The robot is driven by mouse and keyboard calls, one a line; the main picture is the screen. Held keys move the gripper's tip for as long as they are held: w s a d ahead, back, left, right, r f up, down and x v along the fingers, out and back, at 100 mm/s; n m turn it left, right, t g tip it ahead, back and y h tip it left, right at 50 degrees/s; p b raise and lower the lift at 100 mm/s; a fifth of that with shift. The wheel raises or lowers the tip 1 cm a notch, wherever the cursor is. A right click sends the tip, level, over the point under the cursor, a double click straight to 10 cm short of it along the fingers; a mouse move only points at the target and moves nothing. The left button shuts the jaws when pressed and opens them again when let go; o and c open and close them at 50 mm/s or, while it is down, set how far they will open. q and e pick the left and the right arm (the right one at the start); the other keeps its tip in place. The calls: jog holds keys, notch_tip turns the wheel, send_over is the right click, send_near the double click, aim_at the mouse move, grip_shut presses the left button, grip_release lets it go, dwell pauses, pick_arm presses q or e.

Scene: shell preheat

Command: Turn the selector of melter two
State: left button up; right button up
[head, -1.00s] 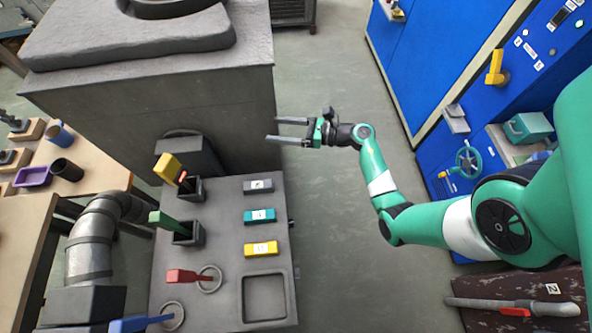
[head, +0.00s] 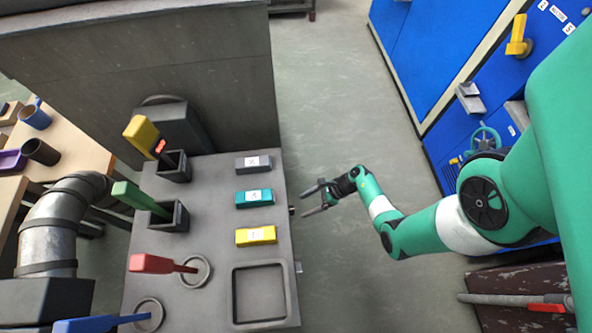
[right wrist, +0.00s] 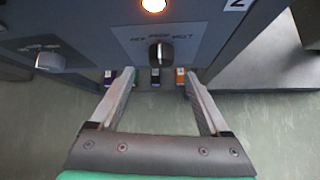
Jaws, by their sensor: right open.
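In the right wrist view, a dark selector knob (right wrist: 160,52) with a pale pointer line sits on a grey panel with printed position labels. A glowing orange lamp (right wrist: 153,5) is above it, and a plate marked 2 (right wrist: 236,3) is to its upper right. My right gripper (right wrist: 158,78) is open and empty; its fingers straddle the knob's column in the picture, apparently not touching it. In the head view, my right gripper (head: 314,197) is beside the console's right side, close to a small protruding knob (head: 291,210). My left gripper is not in view.
A second selector (right wrist: 48,60) is at the left of the wrist view. The grey console (head: 215,265) carries coloured levers and labelled blocks. A blue cabinet (head: 440,60) stands at the right. Open floor (head: 330,110) lies between.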

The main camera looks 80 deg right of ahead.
aim_at(291, 210)
jog(key=b+x, duration=0.2)
jog(key=x, duration=0.3)
jog(key=shift+w+f, duration=0.2)
